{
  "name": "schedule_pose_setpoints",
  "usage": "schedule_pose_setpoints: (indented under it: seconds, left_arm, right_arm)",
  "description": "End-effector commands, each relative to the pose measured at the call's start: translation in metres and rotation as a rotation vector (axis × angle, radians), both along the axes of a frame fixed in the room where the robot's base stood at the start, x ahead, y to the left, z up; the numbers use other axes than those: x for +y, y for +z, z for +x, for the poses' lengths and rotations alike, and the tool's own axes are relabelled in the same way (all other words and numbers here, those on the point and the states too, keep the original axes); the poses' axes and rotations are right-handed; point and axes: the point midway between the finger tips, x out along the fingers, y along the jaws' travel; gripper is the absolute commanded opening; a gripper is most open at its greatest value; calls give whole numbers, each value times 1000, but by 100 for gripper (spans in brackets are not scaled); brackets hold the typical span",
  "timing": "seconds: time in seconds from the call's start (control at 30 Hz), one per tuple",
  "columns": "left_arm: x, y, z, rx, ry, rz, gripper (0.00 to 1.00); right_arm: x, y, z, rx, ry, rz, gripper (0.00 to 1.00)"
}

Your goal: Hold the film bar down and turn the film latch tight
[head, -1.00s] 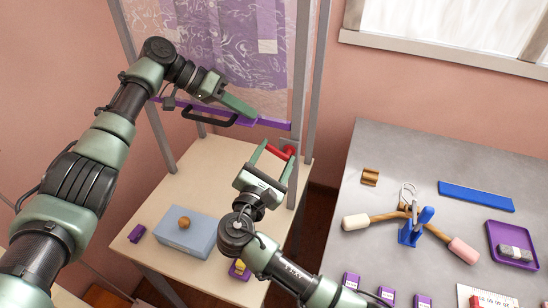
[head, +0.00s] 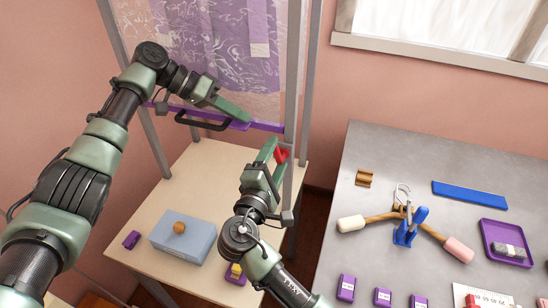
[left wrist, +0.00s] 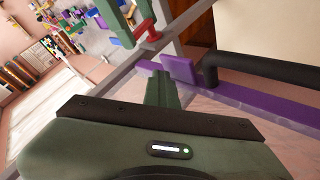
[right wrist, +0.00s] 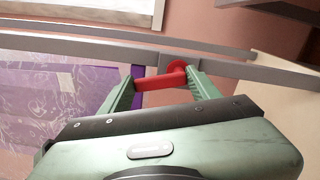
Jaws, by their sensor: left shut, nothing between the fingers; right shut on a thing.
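The purple film bar (head: 268,127) runs across the bottom of the clear film, with a black handle (head: 200,125) on it. My left gripper (head: 246,117) is shut and empty, its fingertips resting at the bar near its right end. The left wrist view shows the fingers (left wrist: 162,88) against the purple bar (left wrist: 235,102). The red film latch (head: 283,155) sits at the grey post to the right of the bar. My right gripper (head: 272,150) is shut on it. In the right wrist view the latch's red arm (right wrist: 158,82) spans between the two fingers (right wrist: 166,90).
A beige table (head: 205,165) below carries a blue-grey box (head: 183,243) with a brown knob. A grey table (head: 375,150) at right holds a blue stand (head: 407,230), a blue strip (head: 469,195) and a purple tray (head: 490,235). Grey posts rise beside the latch.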

Motion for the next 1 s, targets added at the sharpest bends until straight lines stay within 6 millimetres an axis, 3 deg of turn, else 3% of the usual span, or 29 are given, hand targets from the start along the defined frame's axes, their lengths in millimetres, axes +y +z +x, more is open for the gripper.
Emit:
schedule_pose_setpoints:
  seconds: [0.03,0.67,0.7,0.77,1.0]
  left_arm:
    - [2,-9,-1,11,2,13,0]
    - [2,-9,-1,11,1,13,0]
    - [2,-9,-1,11,1,13,0]
    - [2,-9,-1,11,1,13,0]
    - [2,-9,-1,11,0,13,0]
  right_arm:
    - [1,0,-1,-7,2,16,21]
    - [0,2,-1,-28,3,59,21]
    - [0,2,-1,-28,3,59,67]
    - [0,2,-1,-28,3,59,84]
    - [-1,1,-1,-26,2,58,84]
